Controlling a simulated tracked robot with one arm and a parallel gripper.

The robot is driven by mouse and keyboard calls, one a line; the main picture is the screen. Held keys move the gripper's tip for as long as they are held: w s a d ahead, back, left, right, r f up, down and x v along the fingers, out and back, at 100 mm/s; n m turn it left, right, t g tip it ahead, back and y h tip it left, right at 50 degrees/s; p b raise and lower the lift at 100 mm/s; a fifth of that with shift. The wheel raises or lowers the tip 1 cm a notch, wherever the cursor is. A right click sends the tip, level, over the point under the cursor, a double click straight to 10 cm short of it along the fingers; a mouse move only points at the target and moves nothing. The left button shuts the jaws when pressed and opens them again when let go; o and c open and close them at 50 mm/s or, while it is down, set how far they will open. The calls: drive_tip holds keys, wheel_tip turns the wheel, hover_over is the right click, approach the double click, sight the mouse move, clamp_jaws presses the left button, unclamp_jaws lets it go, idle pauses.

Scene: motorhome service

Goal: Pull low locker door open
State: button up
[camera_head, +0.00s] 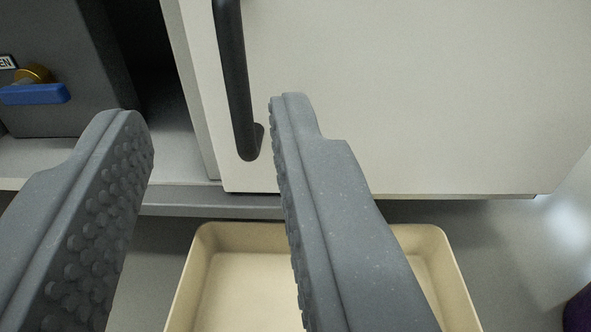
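The low locker door (420,100) is a pale panel filling the upper right of the view. A black bar handle (236,85) stands upright near its left edge. The door's left edge is apart from the frame, with a dark opening beside it, so it looks at least partly open. My gripper (205,115) is open, its two grey studded fingers spread wide. In the picture the handle's lower end lies between the fingertips, nearer the right one. I cannot tell whether the right finger touches the handle.
A beige tray (188,285) sits below the door, partly hidden by the right finger. A dark grey box (60,75) with a blue lever (35,94) and brass fitting is inside the locker at left. A dark purple object (580,312) shows at the lower right edge.

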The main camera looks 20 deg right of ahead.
sight(233, 56)
drive_tip(key=w+b, duration=0.1)
drive_tip(key=w, duration=0.3)
drive_tip(key=w+d+f+b, duration=0.1)
drive_tip(key=w+b, duration=0.1)
drive_tip(key=w, duration=0.2)
drive_tip(key=w+d+b, duration=0.1)
drive_tip(key=w, duration=0.3)
drive_tip(key=shift+w+f+b, duration=0.15)
drive_tip(key=shift+w+b, duration=0.2)
